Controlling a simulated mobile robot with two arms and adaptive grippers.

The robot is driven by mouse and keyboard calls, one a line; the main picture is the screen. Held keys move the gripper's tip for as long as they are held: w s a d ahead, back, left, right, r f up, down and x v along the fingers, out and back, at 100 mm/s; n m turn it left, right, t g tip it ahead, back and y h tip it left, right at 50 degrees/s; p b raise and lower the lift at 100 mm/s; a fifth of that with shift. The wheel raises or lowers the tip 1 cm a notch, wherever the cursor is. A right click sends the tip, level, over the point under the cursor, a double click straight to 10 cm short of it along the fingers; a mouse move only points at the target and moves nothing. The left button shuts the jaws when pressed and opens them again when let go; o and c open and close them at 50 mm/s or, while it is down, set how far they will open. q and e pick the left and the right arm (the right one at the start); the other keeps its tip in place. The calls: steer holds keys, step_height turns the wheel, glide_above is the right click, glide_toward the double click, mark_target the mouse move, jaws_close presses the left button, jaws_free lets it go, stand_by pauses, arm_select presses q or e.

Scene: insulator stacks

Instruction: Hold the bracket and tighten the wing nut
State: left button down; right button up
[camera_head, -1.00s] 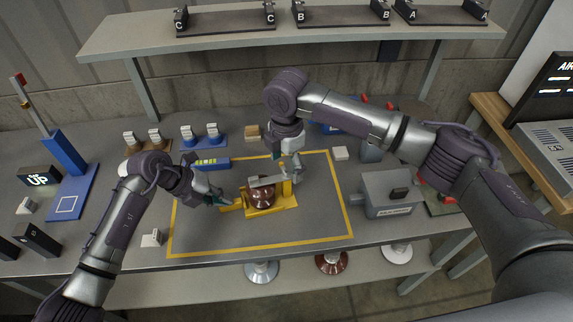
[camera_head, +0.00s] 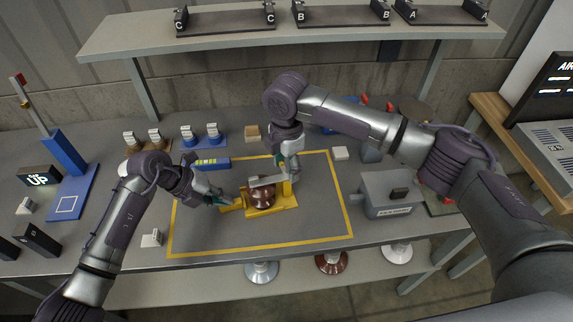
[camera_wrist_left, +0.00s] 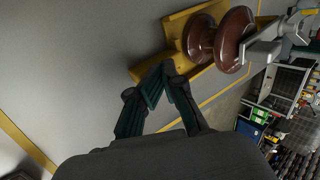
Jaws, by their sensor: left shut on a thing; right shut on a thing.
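The yellow bracket (camera_head: 284,203) sits on the grey work mat and cradles a brown ribbed insulator (camera_head: 262,198). A grey bar (camera_head: 266,181) lies across the top of the insulator. My left gripper (camera_head: 228,201) is shut on the tab at the bracket's left end; the left wrist view shows its fingertips (camera_wrist_left: 163,68) meeting at the yellow bracket (camera_wrist_left: 146,70), beside the insulator (camera_wrist_left: 234,38). My right gripper (camera_head: 288,172) points down over the bracket's right post, shut on the wing nut there. The wing nut itself is hidden by the fingers.
A grey box (camera_head: 390,192) stands to the right. Small insulators on blue (camera_head: 201,140) and brown bases stand behind left. A shelf (camera_head: 285,42) runs above the back.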

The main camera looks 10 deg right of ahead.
arm_select(q)
steer(key=shift+s+f, duration=0.1)
steer(key=shift+f, duration=0.05)
arm_select(e)
steer(key=m, duration=0.5)
steer(key=shift+s+m, duration=0.1)
steer(key=shift+m, duration=0.3)
steer(key=m, duration=1)
steer(key=shift+m, duration=3)
steer(key=o, duration=1.2)
steer(key=shift+c, duration=0.2)
